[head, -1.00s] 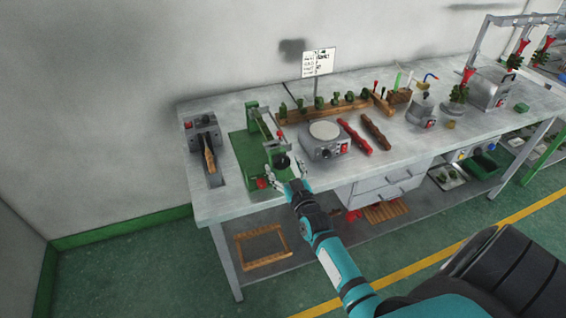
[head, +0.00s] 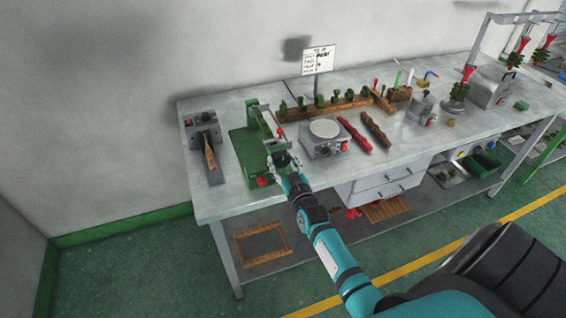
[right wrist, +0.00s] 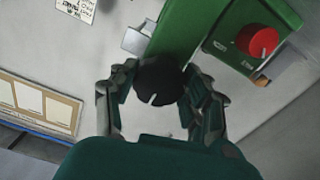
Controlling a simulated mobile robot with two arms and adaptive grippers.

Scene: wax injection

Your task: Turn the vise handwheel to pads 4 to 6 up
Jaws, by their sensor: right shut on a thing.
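The green vise (head: 256,150) stands on the bench at the left. Its dark round handwheel (right wrist: 160,80) shows in the right wrist view, between my right gripper's fingers. My right gripper (head: 283,166) is shut on the handwheel at the vise's front; in the right wrist view its fingers (right wrist: 163,95) lie on both sides of the wheel. A red knob (right wrist: 258,41) sits on the green body beside it, and it also shows in the head view (head: 264,181). The pad numbers cannot be read. My left gripper is not in view.
A grey hot plate (head: 324,138) stands close to the right of the vise. A grey box with a wooden-handled tool (head: 209,152) stands to the left. A sign (head: 319,59) and a wooden rack of green pieces (head: 327,109) are behind.

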